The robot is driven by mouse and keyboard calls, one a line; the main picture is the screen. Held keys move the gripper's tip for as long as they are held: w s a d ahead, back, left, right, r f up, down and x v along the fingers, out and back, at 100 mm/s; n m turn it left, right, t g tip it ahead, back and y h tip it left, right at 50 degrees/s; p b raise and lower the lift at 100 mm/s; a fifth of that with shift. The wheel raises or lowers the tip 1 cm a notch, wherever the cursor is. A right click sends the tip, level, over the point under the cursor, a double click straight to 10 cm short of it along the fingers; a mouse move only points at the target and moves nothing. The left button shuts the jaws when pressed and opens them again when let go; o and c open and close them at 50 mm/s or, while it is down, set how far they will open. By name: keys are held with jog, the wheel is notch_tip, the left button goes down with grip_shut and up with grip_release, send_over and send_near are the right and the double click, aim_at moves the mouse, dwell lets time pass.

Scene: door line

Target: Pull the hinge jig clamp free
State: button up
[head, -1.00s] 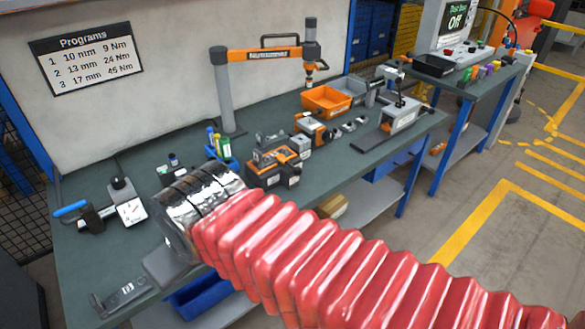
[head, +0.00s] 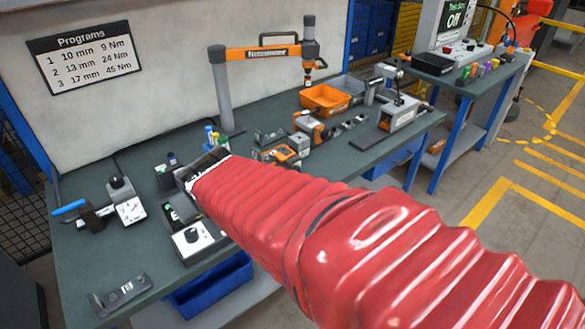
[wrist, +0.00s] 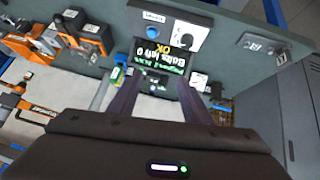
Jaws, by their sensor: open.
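A device with a blue handle (head: 70,207) and a dark body, likely the hinge jig clamp, stands at the left of the bench beside a white dial block (head: 131,210). I cannot tell whether it is fastened. My gripper (wrist: 160,88) is open, its two dark fingers apart with nothing visibly held between them. In the head view my red-sleeved arm reaches over the bench and hides most of the gripper, which is to the right of the blue-handled device. A controller with a knob (head: 192,240) lies below the gripper; its display (wrist: 165,55) reads "Bolts left 0" and "OK".
A dark labelled bracket (head: 121,292) lies at the bench's front left corner. Orange power tools (head: 283,153), an orange bin (head: 325,99) and a lever device on a plate (head: 398,112) stand farther right. A blue bin (head: 212,285) is under the front edge.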

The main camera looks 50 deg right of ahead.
jog(key=w+d+f+t+h, duration=0.1)
jog(key=w+d+f, duration=0.1)
jog(key=d, duration=0.5)
jog(key=w+d+f+t+h, duration=0.1)
jog(key=w+d+f, duration=0.1)
jog(key=d, duration=0.5)
jog(key=m+t+h, duration=0.2)
jog(key=m+t, duration=0.3)
jog(key=t, duration=0.2)
send_near(299, 173)
jog(key=v, duration=0.2)
jog(key=shift+s+a+r, duration=0.1)
jog(key=x, duration=1.4)
jog(key=shift+c, duration=0.2)
